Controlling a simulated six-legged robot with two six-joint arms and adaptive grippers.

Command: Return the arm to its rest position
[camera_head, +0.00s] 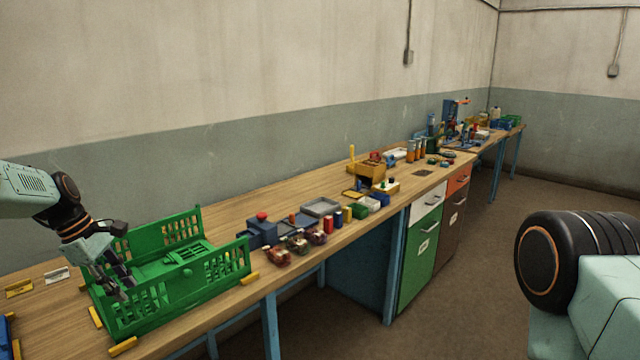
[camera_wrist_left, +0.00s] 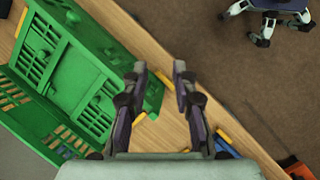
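My left gripper (camera_head: 122,284) is over the left end of the green crate (camera_head: 215,269) on the wooden bench, with its fingers pointing down. The green crate (camera_wrist_left: 85,75) lies to the left of the fingers there. My right gripper does not show; a teal and black part of my own body fills the lower right of the head view.
Yellow blocks (camera_head: 123,346) sit around the crate. A blue box (camera_head: 262,232), a grey tray (camera_head: 320,207) and several spools stand to its right. A blue thing (camera_head: 5,335) is at the left edge. Farther along are drawers (camera_head: 425,215). Floor is open beyond the bench edge.

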